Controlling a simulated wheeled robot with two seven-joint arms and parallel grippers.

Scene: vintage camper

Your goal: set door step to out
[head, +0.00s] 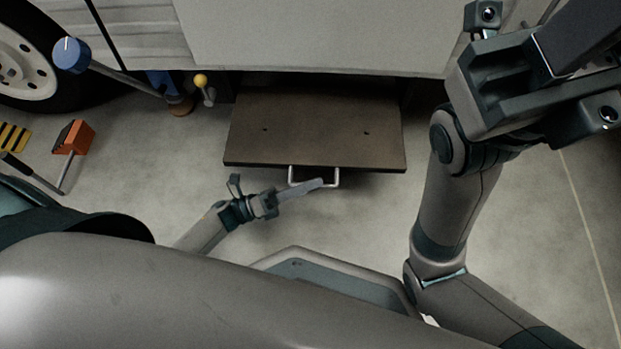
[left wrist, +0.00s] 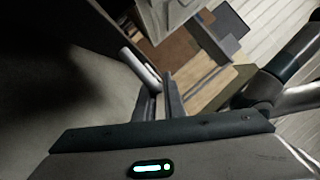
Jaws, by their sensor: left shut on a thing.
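The door step (head: 315,128) is a flat brown board at the camper's lower edge. It sticks out from under the body, its back edge in shadow. A pale metal handle (head: 337,178) is fixed to its front edge. My left gripper (head: 312,185) comes in from the lower left, with its fingers shut on the handle. In the left wrist view my left gripper's fingers (left wrist: 162,100) are close together, beside a pale bar. My right arm stands at the right; its dark hand is at the upper right, and its fingers cannot be made out.
A wheel (head: 22,65) is at the upper left. Near it are a blue-knobbed rod (head: 72,55), a yellow-knobbed lever (head: 202,82) and an orange block (head: 73,137) with a rod. The concrete floor in front of the step is mostly clear.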

